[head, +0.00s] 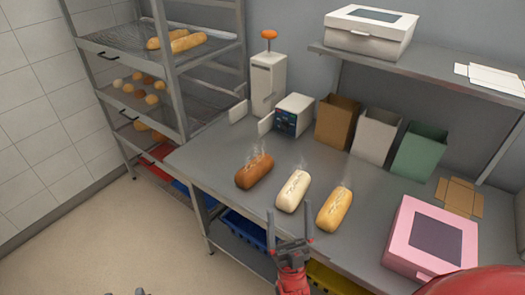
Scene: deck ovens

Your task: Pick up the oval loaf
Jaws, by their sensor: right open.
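Three steaming elongated loaves lie apart in a row on the steel table: a dark brown loaf (254,171), a pale cream loaf (293,191) and a golden loaf with a scored top (334,210). All are rounded, and I cannot tell for certain which one is called the oval loaf. My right gripper (290,218) is open and empty, pointing up the picture at the table's front edge. It is just below the pale loaf and left of the golden one, touching neither. Only small grey tips, apparently of my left gripper (126,292), show at the bottom edge.
A rack (160,75) with bread stands left. A shelf (430,62) with a white box overhangs the back. Blue and yellow crates sit below.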

